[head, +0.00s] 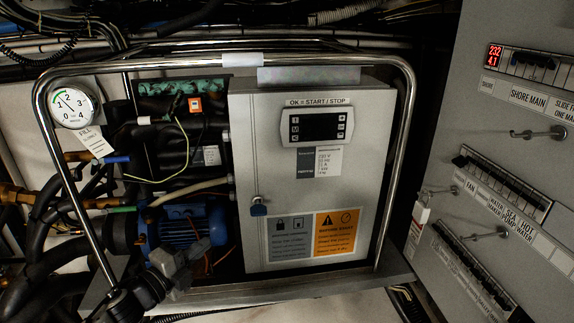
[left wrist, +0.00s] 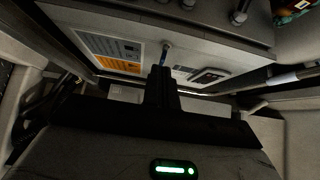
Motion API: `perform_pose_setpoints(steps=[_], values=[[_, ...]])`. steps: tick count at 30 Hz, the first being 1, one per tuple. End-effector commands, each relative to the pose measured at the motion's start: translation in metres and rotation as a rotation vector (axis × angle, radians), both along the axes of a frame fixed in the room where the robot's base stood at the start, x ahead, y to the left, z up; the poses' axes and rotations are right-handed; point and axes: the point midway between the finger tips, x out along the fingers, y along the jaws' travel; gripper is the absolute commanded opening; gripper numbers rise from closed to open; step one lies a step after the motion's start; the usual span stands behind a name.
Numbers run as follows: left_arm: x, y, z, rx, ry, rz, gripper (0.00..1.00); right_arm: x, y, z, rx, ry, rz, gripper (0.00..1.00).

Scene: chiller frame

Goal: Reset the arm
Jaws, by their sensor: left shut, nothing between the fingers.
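My left gripper (head: 190,254) shows at the lower left in the head view, in front of the blue motor (head: 186,226). It is shut and empty. In the left wrist view its dark fingers (left wrist: 161,78) are together and point at the grey control cabinet (left wrist: 128,22). I cannot tell whether the gripper touches the motor. My right gripper is not in view.
A chrome tube frame (head: 399,150) surrounds the cabinet and pump parts. A pressure gauge (head: 73,103) hangs at the left. Black hoses (head: 40,215) crowd the lower left. A grey switch panel (head: 450,120) with hooks stands at the right. Pale floor (head: 330,307) shows below.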

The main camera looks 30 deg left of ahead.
Motion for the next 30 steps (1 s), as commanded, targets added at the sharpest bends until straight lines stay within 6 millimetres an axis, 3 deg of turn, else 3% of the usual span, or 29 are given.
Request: perform_pose_setpoints(steps=[5, 8, 15, 18, 21, 25, 30], values=[[-0.003, -0.008, -0.005, -0.047, 0.014, 0.006, 0.0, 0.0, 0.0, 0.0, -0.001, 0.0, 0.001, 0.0], [-0.014, -0.037, -0.026, -0.232, 0.078, 0.04, 0.0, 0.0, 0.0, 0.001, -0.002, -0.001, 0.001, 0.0], [-0.077, -0.164, -0.087, -0.991, 0.421, 0.208, 0.0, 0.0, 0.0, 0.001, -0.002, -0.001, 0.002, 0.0], [-0.104, -0.213, -0.096, -1.236, 0.568, 0.269, 0.0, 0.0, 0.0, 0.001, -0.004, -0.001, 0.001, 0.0], [-0.124, -0.248, -0.098, -1.4, 0.68, 0.313, 0.0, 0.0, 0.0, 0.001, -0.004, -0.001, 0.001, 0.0], [-0.137, -0.27, -0.097, -1.5, 0.755, 0.34, 0.0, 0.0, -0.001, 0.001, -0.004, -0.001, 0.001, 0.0], [-0.138, -0.271, -0.097, -1.505, 0.76, 0.342, 0.0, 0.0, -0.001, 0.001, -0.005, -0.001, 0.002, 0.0]])
